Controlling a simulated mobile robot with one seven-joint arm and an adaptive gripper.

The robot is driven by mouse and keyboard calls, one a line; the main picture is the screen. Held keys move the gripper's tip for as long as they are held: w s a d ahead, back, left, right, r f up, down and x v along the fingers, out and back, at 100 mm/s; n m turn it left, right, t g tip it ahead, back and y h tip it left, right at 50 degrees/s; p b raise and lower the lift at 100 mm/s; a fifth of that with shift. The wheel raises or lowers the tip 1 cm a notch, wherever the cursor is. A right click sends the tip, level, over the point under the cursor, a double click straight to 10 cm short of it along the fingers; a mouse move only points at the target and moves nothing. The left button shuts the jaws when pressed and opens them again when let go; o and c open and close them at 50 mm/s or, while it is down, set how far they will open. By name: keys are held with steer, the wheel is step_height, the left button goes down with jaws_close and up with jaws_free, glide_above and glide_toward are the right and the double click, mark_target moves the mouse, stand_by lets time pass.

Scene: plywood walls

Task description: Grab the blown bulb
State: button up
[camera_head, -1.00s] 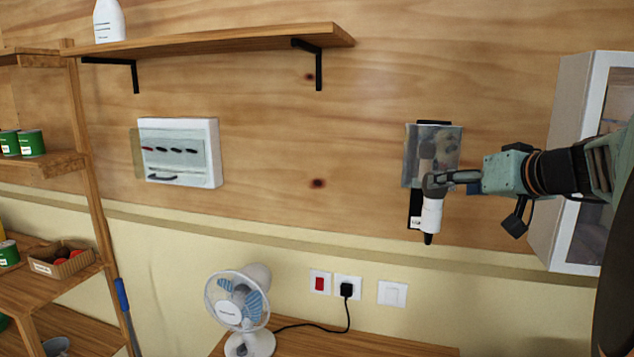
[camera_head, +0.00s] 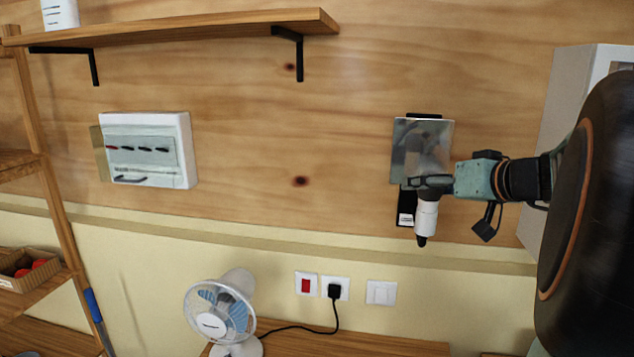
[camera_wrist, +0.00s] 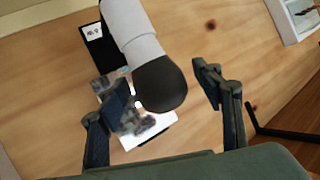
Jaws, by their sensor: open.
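A wall lamp with a white cylindrical body (camera_head: 427,217) hangs on a black wall plate (camera_head: 405,207). Its dark, rounded end, seemingly the blown bulb (camera_wrist: 160,84), faces the wrist camera below the white body (camera_wrist: 138,35). My gripper (camera_head: 432,182) is at the upper end of the lamp in the head view, and its fingers partly cover the dark end there. In the wrist view my gripper (camera_wrist: 165,93) is open, with one finger on each side of the dark end. A gap shows on the right side; contact on the left is unclear.
A shiny reflecting panel (camera_head: 405,150) is on the wall behind my gripper. A grey-white cabinet (camera_head: 560,120) stands right. Bare wall separates lamp and fuse box.

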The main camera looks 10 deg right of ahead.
steer(key=shift+s, duration=0.15)
steer(key=c, duration=1.3)
steer(key=shift+r, duration=0.15)
